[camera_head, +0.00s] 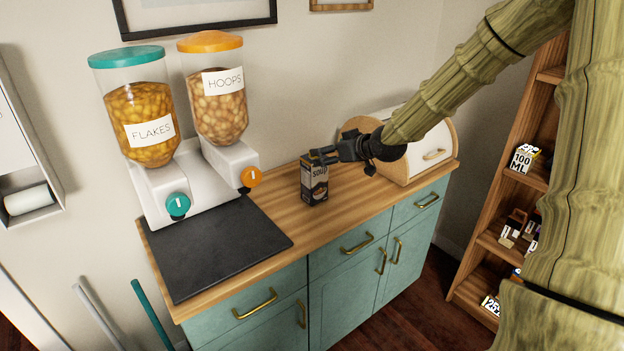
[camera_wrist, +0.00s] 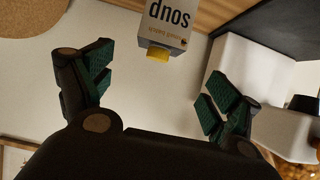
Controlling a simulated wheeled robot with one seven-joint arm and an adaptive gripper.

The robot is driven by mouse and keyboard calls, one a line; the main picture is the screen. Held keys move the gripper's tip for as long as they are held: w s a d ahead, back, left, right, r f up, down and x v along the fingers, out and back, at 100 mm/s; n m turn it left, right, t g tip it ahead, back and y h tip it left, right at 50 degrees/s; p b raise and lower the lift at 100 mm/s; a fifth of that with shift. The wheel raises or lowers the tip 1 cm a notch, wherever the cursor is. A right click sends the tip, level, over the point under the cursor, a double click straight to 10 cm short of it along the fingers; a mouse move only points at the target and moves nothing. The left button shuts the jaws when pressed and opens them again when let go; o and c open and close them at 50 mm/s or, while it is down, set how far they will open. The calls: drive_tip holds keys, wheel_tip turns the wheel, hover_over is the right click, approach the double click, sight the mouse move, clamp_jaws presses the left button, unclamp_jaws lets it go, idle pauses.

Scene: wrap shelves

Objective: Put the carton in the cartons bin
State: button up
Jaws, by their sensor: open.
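I see no bin marked for cartons.
The counter (camera_head: 360,195) also holds a flakes dispenser (camera_head: 150,125), a hoops dispenser (camera_head: 222,110), a dark mat (camera_head: 215,250) and a white bread box (camera_head: 428,140). A wooden shelf (camera_head: 530,115) with small labelled items stands at right, partly behind my arm.

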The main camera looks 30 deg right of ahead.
sight(315, 158)
drive_tip(key=shift+s+f+p+x, duration=0.15)
drive_tip(key=shift+p+x, duration=0.15)
drive_tip(key=shift+x, duration=1)
drive_tip(key=shift+f+p+x, duration=0.15)
drive_tip(key=shift+p+x, duration=0.2)
drive_tip(key=shift+x, duration=0.95)
drive_tip(key=shift+s+f+p+x, duration=0.15)
drive_tip(key=shift+p+x, duration=0.15)
drive_tip(key=shift+x, duration=1.05)
drive_tip(key=shift+d+x, duration=0.2)
drive_tip(key=shift+x, duration=0.9)
drive_tip(key=c, duration=2)
drive_tip(key=shift+r, duration=0.1)
clamp_jaws()
drive_tip(key=shift+w+r, duration=0.1)
